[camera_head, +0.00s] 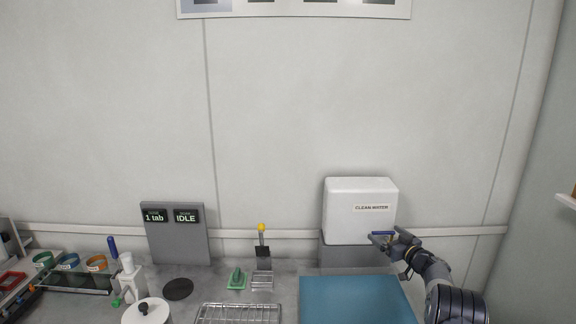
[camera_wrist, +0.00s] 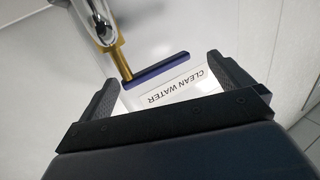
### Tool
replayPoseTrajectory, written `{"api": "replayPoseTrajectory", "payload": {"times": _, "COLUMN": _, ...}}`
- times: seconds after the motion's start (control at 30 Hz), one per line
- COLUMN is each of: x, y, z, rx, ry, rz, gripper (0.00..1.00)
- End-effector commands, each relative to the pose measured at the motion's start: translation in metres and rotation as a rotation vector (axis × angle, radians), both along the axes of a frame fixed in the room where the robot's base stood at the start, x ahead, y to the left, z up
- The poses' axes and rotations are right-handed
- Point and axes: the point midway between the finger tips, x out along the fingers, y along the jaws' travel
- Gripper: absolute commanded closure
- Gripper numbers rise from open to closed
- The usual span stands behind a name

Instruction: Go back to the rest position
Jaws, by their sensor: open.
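My gripper (camera_head: 385,238) is at the front of the white clean water tank (camera_head: 345,212), on the right of the bench. In the wrist view my gripper (camera_wrist: 162,72) is open, with its two dark fingers wide apart. A blue lever (camera_wrist: 158,68) on a brass stem (camera_wrist: 121,62) lies across the space between the fingers, and neither finger is closed on it. A chrome tap body (camera_wrist: 97,20) is just beyond. The lever also shows as a small blue bar in the head view (camera_head: 382,233).
A blue mat (camera_head: 350,300) lies below the tank. Left of it are a wire rack (camera_head: 238,314), a yellow-topped stand (camera_head: 262,245), a green item (camera_head: 237,279) and a black disc (camera_head: 178,289). A grey panel (camera_head: 178,248) reads "1 tab" and "IDLE". A side wall (camera_head: 545,220) bounds the right.

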Motion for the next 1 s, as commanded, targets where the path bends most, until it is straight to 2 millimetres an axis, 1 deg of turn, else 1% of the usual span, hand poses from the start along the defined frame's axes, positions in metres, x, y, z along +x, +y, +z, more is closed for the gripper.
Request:
{"api": "replayPoseTrajectory", "payload": {"times": 0.27, "x": -0.026, "y": -0.011, "z": -0.001, "rx": 0.001, "ry": -0.001, "rz": -0.001, "gripper": 0.01}}
{"api": "replayPoseTrajectory", "payload": {"times": 0.6, "x": -0.064, "y": -0.027, "z": -0.001, "rx": 0.0, "ry": -0.001, "rz": -0.001, "gripper": 0.01}}
{"api": "replayPoseTrajectory", "payload": {"times": 0.8, "x": -0.075, "y": -0.032, "z": 0.0, "rx": -0.001, "ry": -0.001, "rz": 0.0, "gripper": 0.01}}
{"api": "replayPoseTrajectory", "payload": {"times": 1.0, "x": -0.077, "y": -0.033, "z": 0.0, "rx": -0.001, "ry": -0.001, "rz": 0.0, "gripper": 0.01}}
